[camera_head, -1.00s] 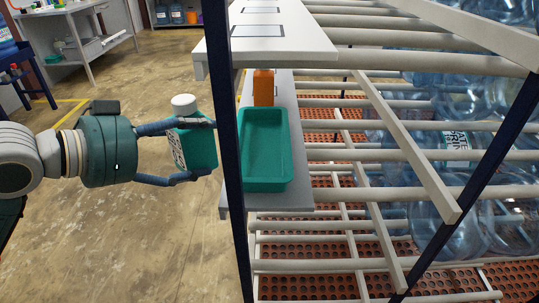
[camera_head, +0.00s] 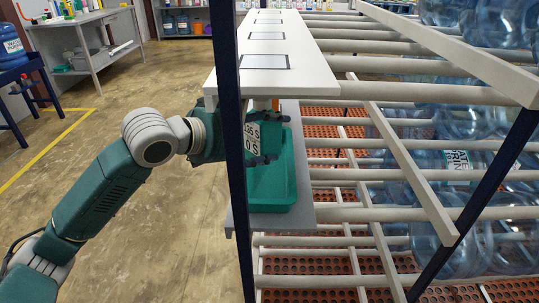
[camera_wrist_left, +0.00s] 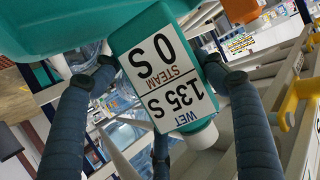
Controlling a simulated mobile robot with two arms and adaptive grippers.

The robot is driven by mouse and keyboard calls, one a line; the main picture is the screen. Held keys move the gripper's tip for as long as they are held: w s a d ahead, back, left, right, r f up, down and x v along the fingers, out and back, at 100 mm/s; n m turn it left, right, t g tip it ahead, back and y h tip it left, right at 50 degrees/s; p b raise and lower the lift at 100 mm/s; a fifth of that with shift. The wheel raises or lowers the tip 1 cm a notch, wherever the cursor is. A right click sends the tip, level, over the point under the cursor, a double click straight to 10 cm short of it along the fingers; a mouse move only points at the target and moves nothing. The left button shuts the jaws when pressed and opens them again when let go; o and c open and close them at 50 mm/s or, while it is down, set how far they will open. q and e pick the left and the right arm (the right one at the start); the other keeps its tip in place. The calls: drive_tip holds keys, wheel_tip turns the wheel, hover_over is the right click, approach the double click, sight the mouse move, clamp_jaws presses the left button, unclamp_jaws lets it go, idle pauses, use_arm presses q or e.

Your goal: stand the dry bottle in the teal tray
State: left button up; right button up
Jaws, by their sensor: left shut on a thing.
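The teal bottle, with a white label (camera_head: 252,136), is held in my left gripper (camera_head: 268,140) above the back part of the teal tray (camera_head: 270,195). The label reads "WET 135 S, STEAM 0 S", upside down. The tray also shows in that view (camera_wrist_left: 60,22), close to the bottle's base. In the head view a dark post and the upper shelf hide part of the bottle. I cannot tell whether its base touches the tray. My right gripper is not in view.
The dark post (camera_head: 229,130) stands just in front of my left wrist. The white upper shelf (camera_head: 275,85) overhangs the grey lower shelf (camera_head: 302,190). An orange object (camera_wrist_left: 240,10) is close behind. Roller rails with large blue jugs (camera_head: 470,185) fill the right.

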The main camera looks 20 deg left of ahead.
use_arm(q)
drive_tip(key=f, duration=0.2)
drive_tip(key=b, duration=0.1)
drive_tip(key=shift+w+d+f, duration=0.25)
drive_tip(key=shift+w+f, duration=0.1)
drive_tip(key=shift+f, duration=0.05)
wheel_tip(320, 180, down, 4)
drive_tip(key=shift+r+b, duration=0.1)
drive_tip(key=shift+b, duration=0.35)
drive_tip(key=shift+f, duration=0.2)
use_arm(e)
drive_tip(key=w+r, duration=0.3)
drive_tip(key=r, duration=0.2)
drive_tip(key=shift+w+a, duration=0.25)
use_arm(q)
drive_tip(key=shift+f, duration=0.1)
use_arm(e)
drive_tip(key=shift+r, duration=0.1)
use_arm(q)
drive_tip(key=o, duration=0.9)
drive_tip(key=shift+f, duration=0.1)
drive_tip(key=shift+o, duration=0.4)
